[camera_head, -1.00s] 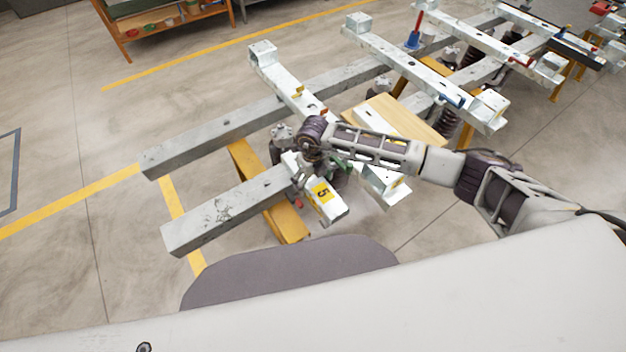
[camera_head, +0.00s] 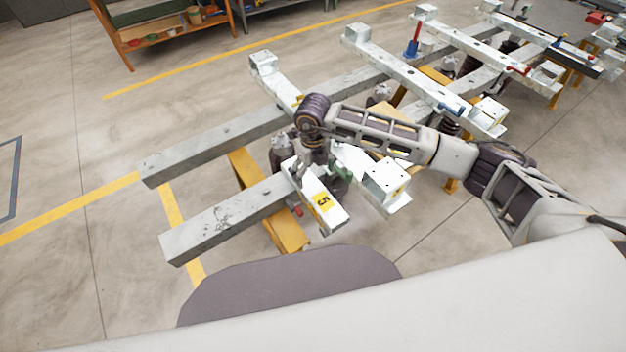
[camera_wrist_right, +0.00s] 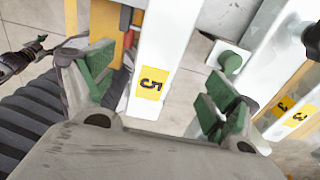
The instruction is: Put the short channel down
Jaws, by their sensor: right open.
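The short channel (camera_head: 330,213) is a white bar with a yellow label marked 5. In the right wrist view the channel (camera_wrist_right: 160,50) runs between the spread green-padded fingers of my right gripper (camera_wrist_right: 160,92), with gaps on both sides. The gripper is open and also shows over the channel's far part in the head view (camera_head: 318,172), where the hand and forearm hide some of it.
The near grey beam (camera_head: 220,222) and a far grey beam (camera_head: 215,140) rest on yellow supports (camera_head: 272,205). A longer white crossbar with a box end (camera_head: 385,183) stands just right of the channel. More crossbars (camera_head: 420,75) lie behind. The floor on the left is clear.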

